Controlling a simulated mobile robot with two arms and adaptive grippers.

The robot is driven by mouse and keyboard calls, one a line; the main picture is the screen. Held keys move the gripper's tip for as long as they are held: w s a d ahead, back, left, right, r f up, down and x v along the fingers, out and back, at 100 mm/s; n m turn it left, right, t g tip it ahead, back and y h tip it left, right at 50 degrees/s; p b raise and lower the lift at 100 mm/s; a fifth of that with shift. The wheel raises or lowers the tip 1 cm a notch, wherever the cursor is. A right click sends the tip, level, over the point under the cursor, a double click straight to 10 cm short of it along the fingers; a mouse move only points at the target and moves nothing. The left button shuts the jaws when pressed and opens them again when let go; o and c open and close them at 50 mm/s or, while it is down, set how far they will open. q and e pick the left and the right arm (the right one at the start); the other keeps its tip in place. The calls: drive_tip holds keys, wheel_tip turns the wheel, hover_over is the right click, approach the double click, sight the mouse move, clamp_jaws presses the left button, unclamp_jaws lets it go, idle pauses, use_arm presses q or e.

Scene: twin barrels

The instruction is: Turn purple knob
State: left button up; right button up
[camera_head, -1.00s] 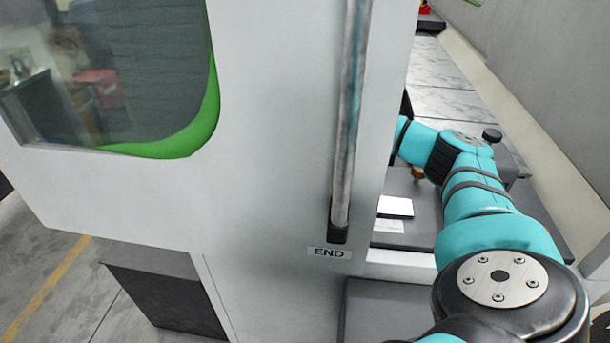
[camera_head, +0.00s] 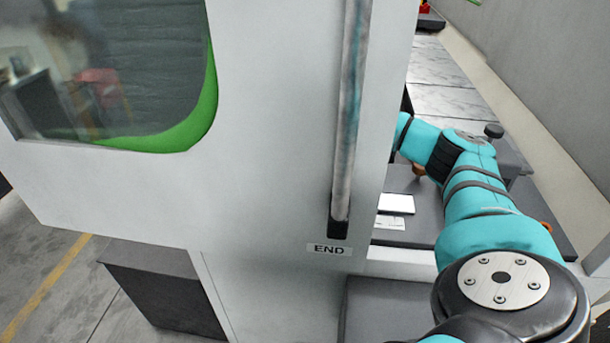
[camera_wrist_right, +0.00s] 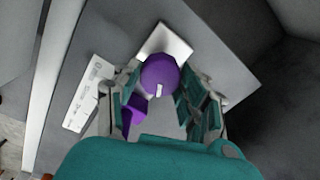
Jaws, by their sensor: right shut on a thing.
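The round purple knob (camera_wrist_right: 158,72) shows in the right wrist view, with a small white mark near its lower edge. My right gripper (camera_wrist_right: 160,84) has its teal-padded fingers on both sides of the knob and is shut on it. A smaller purple part (camera_wrist_right: 133,113) shows below left of the knob. In the head view my right arm reaches behind a white panel, which hides the gripper and the knob. My left gripper is in neither view.
The white machine panel (camera_head: 270,130) carries a long vertical handle (camera_head: 350,120) and an END label (camera_head: 329,249). A dark grey surface (camera_head: 420,230) with white sheets (camera_head: 396,204) lies behind it. A grey wall stands at the right.

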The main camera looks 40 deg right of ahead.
idle(0.3)
drive_tip(key=o, duration=1.2)
wheel_tip(320, 180, up, 12)
drive_tip(key=shift+s+r, duration=0.1)
drive_tip(key=shift+s, duration=0.05)
